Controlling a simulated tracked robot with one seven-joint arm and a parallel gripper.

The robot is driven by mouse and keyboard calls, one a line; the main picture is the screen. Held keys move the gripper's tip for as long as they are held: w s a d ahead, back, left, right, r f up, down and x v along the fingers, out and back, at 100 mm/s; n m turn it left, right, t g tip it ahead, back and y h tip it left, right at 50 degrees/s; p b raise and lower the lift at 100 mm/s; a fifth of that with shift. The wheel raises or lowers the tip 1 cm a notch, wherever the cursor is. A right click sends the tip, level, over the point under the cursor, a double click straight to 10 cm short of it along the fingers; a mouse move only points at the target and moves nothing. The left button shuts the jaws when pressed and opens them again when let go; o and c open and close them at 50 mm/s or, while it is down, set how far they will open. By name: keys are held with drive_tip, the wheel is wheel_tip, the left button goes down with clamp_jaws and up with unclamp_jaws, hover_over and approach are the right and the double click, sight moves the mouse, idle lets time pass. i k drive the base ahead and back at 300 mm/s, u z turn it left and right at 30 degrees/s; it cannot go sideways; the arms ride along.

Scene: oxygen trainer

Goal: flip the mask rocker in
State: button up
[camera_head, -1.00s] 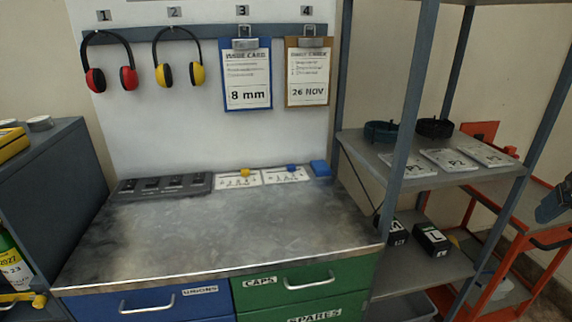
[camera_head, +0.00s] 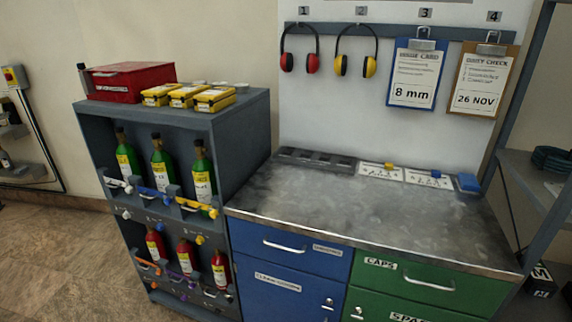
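I cannot make out a part that is clearly the mask rocker. A low dark grey unit (camera_head: 318,160) with a row of darker recesses or switches lies at the back left of the metal worktop (camera_head: 370,208); it is too small to tell which. My gripper is not in view.
A dark cabinet (camera_head: 258,125) stands left of the worktop, holding green and red bottles (camera_head: 163,165) with coloured valve levers. A red box (camera_head: 130,82) and yellow cases (camera_head: 215,99) sit on top. Blue (camera_head: 290,284) and green (camera_head: 420,290) drawers are below the worktop. Open floor (camera_head: 45,250) lies left.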

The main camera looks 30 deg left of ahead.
sight(288, 149)
drive_tip(key=z, duration=0.2)
drive_tip(key=i, duration=0.1)
drive_tip(key=u, duration=2.2)
drive_tip(key=k, duration=0.75)
drive_tip(key=z, duration=0.5)
drive_tip(key=i, duration=1)
drive_tip(key=z, duration=0.1)
